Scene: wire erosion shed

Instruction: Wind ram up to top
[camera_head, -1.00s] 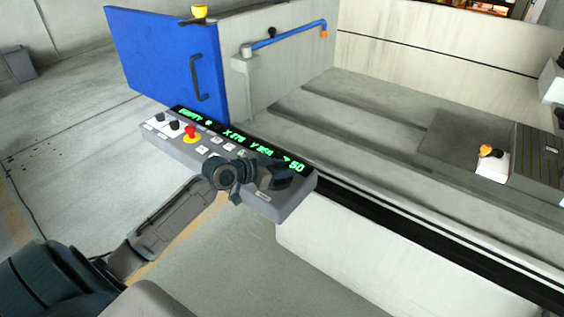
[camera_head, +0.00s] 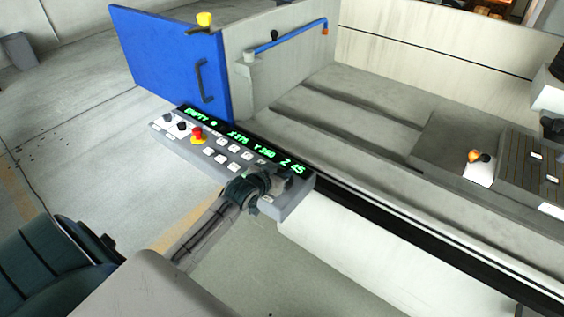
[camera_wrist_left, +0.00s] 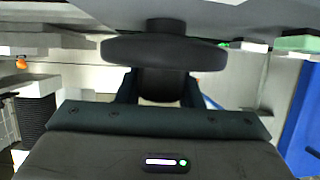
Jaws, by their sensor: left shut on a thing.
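A dark round handwheel (camera_wrist_left: 165,52) fills the upper middle of the left wrist view, under the control panel. My left gripper (camera_wrist_left: 160,92) is shut on it. In the head view my left gripper (camera_head: 266,180) is at the right end of the grey control panel (camera_head: 296,204) and hides most of the wheel. The panel's green display (camera_head: 245,142) seems to read Z 45 at its right end. A pale machine head (camera_head: 549,94) with a dark lower end is cut off at the right edge; I cannot tell if it is the ram. My right gripper is not in view.
A red stop button (camera_head: 198,134) and several white keys sit on the panel. Behind it stand a blue door (camera_head: 165,62) and a blue pipe (camera_head: 285,38). The grey machine bed (camera_head: 365,105) lies to the right. Floor is open at the left.

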